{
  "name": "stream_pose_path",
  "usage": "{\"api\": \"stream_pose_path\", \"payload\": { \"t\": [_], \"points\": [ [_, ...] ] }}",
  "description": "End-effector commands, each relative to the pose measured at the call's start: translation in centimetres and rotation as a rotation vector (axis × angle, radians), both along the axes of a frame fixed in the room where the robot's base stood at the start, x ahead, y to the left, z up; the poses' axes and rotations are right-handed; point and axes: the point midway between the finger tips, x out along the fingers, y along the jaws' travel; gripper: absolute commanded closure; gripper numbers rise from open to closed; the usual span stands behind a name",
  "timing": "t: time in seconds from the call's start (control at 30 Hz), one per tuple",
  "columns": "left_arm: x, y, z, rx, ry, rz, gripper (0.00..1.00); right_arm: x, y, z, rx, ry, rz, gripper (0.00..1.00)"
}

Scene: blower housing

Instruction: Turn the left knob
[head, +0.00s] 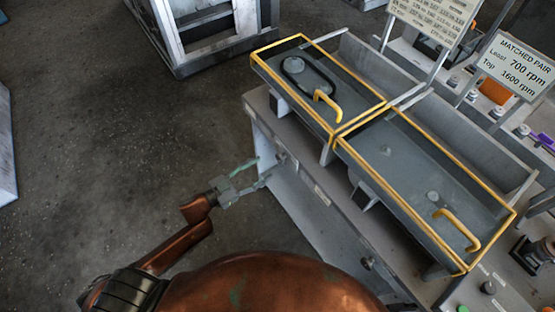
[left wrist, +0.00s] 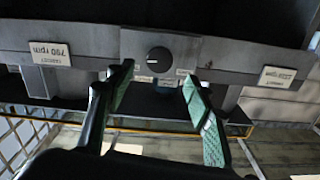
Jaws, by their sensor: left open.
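The left knob (head: 281,158) is on the front face of the grey housing bench, at its left part in the head view. In the left wrist view a round black knob (left wrist: 159,59) with a pale pointer mark shows on a grey panel. My left gripper (head: 263,174) is open in front of the bench face, its fingertips close to the left knob. In the left wrist view the open fingers (left wrist: 157,78) stand to either side below the knob, with nothing between them. Contact with the knob cannot be told. My right gripper is not in view.
Two yellow-framed covers (head: 388,103) with yellow handles lie on the bench top. A second knob (head: 368,262) is further right on the front face. A matched-pair sign (head: 517,66) stands behind. Open floor (head: 120,130) lies to the left.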

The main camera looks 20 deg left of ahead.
Motion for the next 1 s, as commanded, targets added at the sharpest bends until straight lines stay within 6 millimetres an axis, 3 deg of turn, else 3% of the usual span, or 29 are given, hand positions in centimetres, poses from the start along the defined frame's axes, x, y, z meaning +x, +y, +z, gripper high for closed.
{"api": "stream_pose_path", "payload": {
  "t": [0.53, 0.9, 1.0],
  "points": [
    [5.5, -4.4, 0.2, -0.003, -0.003, -0.005, 0.52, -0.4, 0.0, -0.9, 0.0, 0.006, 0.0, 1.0],
    [6.0, -4.9, 0.2, -0.002, -0.003, -0.004, 0.52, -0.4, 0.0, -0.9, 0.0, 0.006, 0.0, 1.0],
    [6.0, -4.9, 0.2, -0.001, -0.003, -0.004, 0.57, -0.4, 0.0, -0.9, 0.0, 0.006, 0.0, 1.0]
  ]
}}
